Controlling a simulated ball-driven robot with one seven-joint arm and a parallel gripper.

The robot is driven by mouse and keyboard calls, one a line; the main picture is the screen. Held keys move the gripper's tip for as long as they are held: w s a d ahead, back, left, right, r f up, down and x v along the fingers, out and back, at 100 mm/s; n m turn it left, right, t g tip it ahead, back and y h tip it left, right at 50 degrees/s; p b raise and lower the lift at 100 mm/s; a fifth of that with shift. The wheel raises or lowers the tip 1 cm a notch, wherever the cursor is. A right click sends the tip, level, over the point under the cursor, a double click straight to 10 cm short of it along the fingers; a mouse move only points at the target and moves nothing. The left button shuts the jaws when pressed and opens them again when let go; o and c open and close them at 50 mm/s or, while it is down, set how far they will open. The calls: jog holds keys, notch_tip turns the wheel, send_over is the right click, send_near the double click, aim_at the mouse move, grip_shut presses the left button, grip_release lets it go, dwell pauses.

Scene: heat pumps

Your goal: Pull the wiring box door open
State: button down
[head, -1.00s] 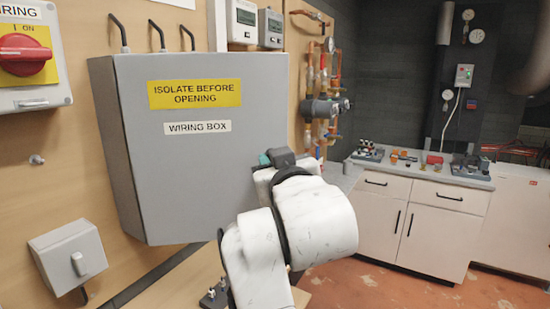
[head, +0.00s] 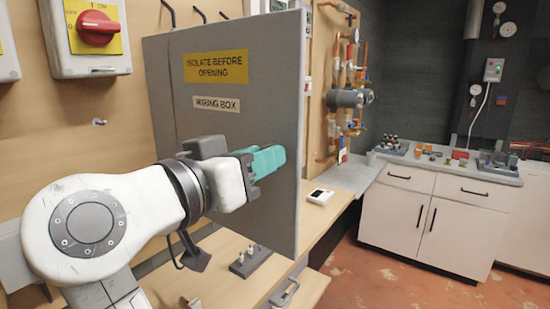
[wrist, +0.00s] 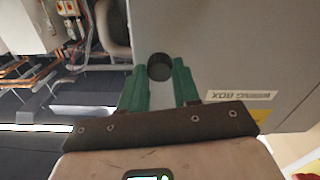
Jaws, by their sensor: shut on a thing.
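The grey wiring box door (head: 275,120) has a yellow label and a "WIRING BOX" label. In the head view its right edge stands out from the wooden wall, over the worktop, so the door looks swung open. My gripper (head: 266,163) is at the door's front face near that right edge, its teal fingers pointing right. In the wrist view my gripper (wrist: 160,92) has its green fingers either side of a dark round knob (wrist: 160,67) on the door (wrist: 225,55), shut on it. The inside of the box is hidden behind the door in the head view.
A wooden worktop (head: 225,275) runs below the door, with a small dark block (head: 250,262) and a white device (head: 320,196) on it. A red rotary switch (head: 97,28) is on the wall at left. White cabinets (head: 425,215) stand at right, with open floor before them.

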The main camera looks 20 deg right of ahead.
jog(key=shift+s+a+g, duration=0.2)
jog(key=shift+a+g, duration=0.1)
jog(key=shift+a, duration=0.2)
jog(key=c, duration=0.8)
grip_release()
jog(key=b+v, duration=0.2)
jog(key=v, duration=0.8)
jog(key=shift+a+f, duration=0.15)
jog(key=shift+a, duration=0.25)
jog(key=shift+s, duration=0.15)
